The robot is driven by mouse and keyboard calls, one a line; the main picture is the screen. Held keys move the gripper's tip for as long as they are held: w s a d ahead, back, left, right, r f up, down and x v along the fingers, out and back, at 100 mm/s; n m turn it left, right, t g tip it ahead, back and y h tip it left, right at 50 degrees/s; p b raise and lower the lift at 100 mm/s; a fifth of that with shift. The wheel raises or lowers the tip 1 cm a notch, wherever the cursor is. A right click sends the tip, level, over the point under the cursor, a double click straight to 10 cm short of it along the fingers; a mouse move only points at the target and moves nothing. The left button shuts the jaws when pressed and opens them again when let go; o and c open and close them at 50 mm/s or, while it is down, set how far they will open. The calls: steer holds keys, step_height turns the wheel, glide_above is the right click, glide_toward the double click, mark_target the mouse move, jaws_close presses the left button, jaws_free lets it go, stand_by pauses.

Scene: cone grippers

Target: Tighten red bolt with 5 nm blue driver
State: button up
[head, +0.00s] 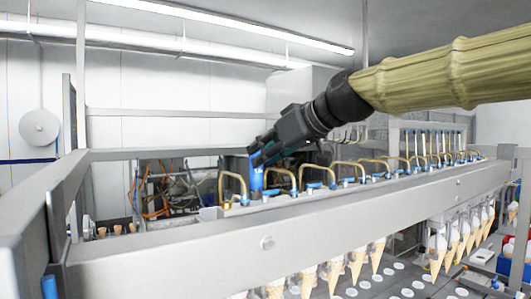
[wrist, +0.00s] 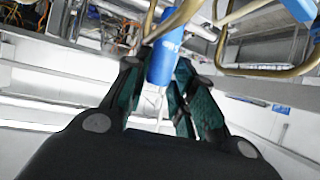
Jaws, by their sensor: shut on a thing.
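The blue driver (head: 256,172) stands near upright at the left end of the row of brass tubes, above the long metal beam. My gripper (head: 258,158) is shut on its upper part. In the wrist view the blue driver (wrist: 164,60) sits between the two dark fingers of my gripper (wrist: 160,90), with pale lettering on its side. The driver's lower end is close to a brass fitting in the head view; I cannot tell whether they touch. I cannot make out the red bolt in either view.
Several bent brass tubes (head: 283,178) with blue fittings line the beam (head: 290,232), close to the driver and fingers. Ice cream cones (head: 334,270) hang below the beam. Orange cables (head: 152,190) lie behind at left.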

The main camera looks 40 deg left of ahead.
steer(key=shift+f, duration=0.15)
steer(key=shift+s+m+t+b, duration=0.2)
steer(key=shift+m+t+b, duration=0.25)
steer(key=shift+m+t, duration=0.15)
steer(key=shift+s+m+t+b, duration=0.15)
steer(key=shift+m+t+b, duration=0.25)
steer(key=shift+m+t, duration=0.15)
steer(key=shift+s+a+m+t+h, duration=0.15)
steer(key=shift+m+t+h, duration=0.25)
steer(key=shift+m+t, duration=0.2)
